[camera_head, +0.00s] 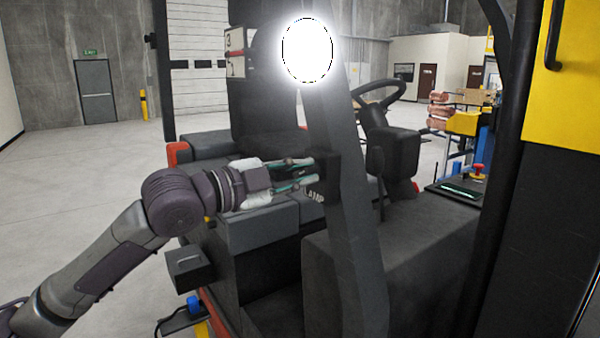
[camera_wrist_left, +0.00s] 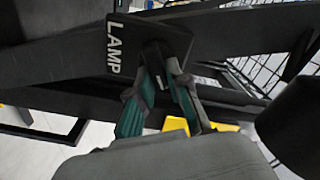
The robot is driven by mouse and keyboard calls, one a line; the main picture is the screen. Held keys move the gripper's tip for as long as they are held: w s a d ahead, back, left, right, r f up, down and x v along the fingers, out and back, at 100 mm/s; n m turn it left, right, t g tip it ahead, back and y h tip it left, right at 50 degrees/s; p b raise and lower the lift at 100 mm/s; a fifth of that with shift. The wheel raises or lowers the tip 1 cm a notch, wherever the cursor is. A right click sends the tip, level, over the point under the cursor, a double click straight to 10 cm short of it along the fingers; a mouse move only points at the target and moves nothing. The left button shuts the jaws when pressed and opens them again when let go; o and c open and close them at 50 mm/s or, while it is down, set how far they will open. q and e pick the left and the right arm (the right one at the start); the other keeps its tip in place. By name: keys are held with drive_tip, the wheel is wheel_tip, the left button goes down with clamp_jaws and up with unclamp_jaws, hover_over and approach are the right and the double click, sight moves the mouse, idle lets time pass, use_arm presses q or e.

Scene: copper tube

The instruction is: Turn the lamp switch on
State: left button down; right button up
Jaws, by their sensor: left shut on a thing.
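The lamp (camera_head: 307,50) glows bright white high on the dark pillar of the vehicle. The black switch panel marked LAMP (camera_head: 314,195) is on the same pillar, lower down. My left gripper (camera_head: 312,173) is at the panel, with its green-sided fingers reaching it from the left. In the left wrist view the fingertips (camera_wrist_left: 163,62) are close together at the panel (camera_wrist_left: 114,62), beside its white lettering. They are shut on the small dark lamp switch, which is mostly hidden between them; its position is hard to make out. My right gripper is not in view.
The pillar (camera_head: 350,240) stands directly behind the panel. A seat (camera_head: 255,220), a steering wheel (camera_head: 380,92) and a dark console (camera_head: 400,240) lie around it. A yellow and black structure (camera_head: 560,90) fills the right side. Open floor (camera_head: 60,180) lies at left.

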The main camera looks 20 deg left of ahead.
use_arm(q)
drive_tip(key=c, duration=1.1)
unclamp_jaws()
drive_tip(key=shift+v, duration=6)
